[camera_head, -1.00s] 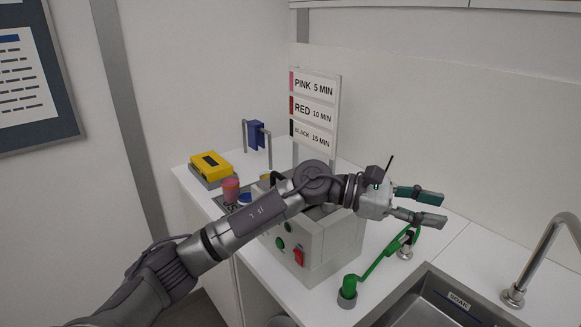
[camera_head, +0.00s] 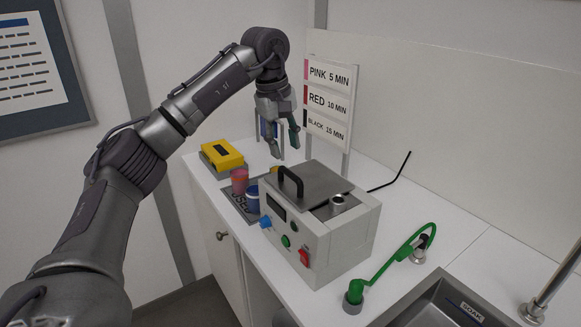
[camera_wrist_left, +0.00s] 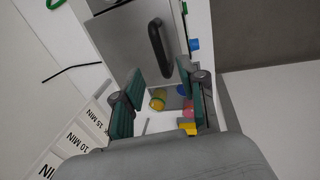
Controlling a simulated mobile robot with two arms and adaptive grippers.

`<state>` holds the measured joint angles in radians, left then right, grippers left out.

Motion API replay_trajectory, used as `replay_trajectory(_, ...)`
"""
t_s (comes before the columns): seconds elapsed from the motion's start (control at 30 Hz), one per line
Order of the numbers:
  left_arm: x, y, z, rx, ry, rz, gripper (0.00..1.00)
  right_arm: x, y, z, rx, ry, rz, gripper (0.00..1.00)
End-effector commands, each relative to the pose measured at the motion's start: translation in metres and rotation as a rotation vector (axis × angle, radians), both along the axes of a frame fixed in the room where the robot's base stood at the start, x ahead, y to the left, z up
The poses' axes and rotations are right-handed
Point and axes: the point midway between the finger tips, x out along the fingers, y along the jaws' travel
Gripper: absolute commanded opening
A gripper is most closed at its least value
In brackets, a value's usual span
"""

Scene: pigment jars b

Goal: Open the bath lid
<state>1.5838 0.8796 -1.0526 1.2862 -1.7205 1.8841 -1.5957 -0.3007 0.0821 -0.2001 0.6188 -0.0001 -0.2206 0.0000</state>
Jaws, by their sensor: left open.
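The bath is a grey box with a flat grey lid (camera_head: 310,186) lying on its top, and a dark arched handle (camera_head: 291,181) stands on the lid. My left gripper (camera_head: 287,151) is open and empty, pointing down behind and above the lid, apart from the handle. In the left wrist view the handle (camera_wrist_left: 156,45) shows beyond and between the two green fingers (camera_wrist_left: 165,85), with the lid (camera_wrist_left: 130,30) around it. The bath front carries blue, green and red controls (camera_head: 304,256). My right gripper is not in view.
Pink and blue jars (camera_head: 240,181) stand left of the bath, near a yellow device (camera_head: 222,154). A time sign (camera_head: 330,100) stands behind. A green lever (camera_head: 390,262) and a sink (camera_head: 440,300) are at the right. A dark cable lies behind the bath.

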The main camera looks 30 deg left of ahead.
Motion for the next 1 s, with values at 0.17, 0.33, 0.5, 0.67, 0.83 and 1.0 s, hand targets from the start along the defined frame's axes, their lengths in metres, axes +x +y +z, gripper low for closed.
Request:
replay_trajectory(0.17, 0.006, -0.003, -0.036, -0.001, 0.004, 0.000, 0.41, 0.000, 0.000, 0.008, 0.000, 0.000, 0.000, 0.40)
replay_trajectory(0.33, 0.011, -0.005, -0.060, -0.001, 0.002, 0.000, 0.41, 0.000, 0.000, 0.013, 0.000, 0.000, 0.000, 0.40)
replay_trajectory(0.5, 0.013, -0.006, -0.071, -0.001, -0.001, 0.000, 0.41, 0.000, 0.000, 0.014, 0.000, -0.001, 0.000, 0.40)
replay_trajectory(0.67, 0.013, -0.006, -0.073, -0.001, -0.002, -0.001, 0.41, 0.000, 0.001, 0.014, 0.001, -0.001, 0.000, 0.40)
replay_trajectory(0.83, 0.013, -0.006, -0.073, -0.001, -0.002, -0.001, 0.35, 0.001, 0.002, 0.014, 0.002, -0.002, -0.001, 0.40)
replay_trajectory(1.0, 0.013, -0.006, -0.072, -0.002, -0.001, 0.000, 0.06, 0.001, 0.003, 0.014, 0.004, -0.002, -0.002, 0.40)
